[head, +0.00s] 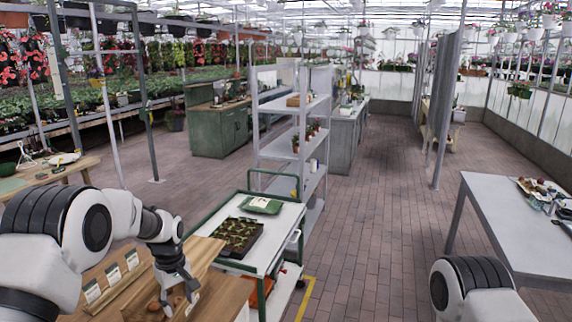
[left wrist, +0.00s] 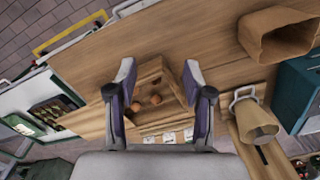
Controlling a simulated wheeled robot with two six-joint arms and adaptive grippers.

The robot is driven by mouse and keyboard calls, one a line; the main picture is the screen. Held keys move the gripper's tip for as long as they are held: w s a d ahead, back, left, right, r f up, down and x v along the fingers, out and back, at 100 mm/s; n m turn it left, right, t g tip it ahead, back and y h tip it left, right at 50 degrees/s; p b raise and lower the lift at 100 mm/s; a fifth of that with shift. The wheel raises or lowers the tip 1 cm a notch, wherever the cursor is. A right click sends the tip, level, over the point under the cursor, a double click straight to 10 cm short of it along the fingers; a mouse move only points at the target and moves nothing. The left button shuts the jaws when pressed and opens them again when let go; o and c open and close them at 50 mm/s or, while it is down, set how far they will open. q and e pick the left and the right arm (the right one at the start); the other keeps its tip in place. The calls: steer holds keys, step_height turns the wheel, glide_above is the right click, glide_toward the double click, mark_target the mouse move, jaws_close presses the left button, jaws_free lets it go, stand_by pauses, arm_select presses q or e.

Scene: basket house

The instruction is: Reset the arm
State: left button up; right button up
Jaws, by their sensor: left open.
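My left arm (head: 125,215) comes in from the left and bends down over a wooden bench. Its gripper (head: 176,296) points down above the bench top. In the left wrist view, the left gripper (left wrist: 158,72) has its two fingers spread wide with nothing between them. Below it is a wooden box (left wrist: 172,72) holding a few round brown things (left wrist: 154,99). I cannot tell the exact height of the fingers above the box. Part of my right arm (head: 470,285) shows at the bottom right; its gripper is out of view.
The left wrist view shows a paper bag (left wrist: 275,45) on the bench. A grey table (head: 505,215) stands at right. The brick floor between is clear.

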arm_select(q)
steer(key=s+f+m, duration=0.4)
steer(key=s+f, duration=1.2)
steer(key=f, duration=0.2)
steer(key=s+d+f+m, duration=0.1)
steer(key=s+f+m, duration=0.1)
steer(key=s, duration=1)
steer(key=s+f+m, duration=0.2)
steer(key=s, duration=1)
step_height(320, 180, down, 15)
steer(key=b, duration=1.6)
steer(key=shift+s+m, duration=0.25)
steer(key=shift+m, duration=0.15)
arm_select(e)
step_height(320, 180, down, 16)
steer(key=shift+s, duration=0.2)
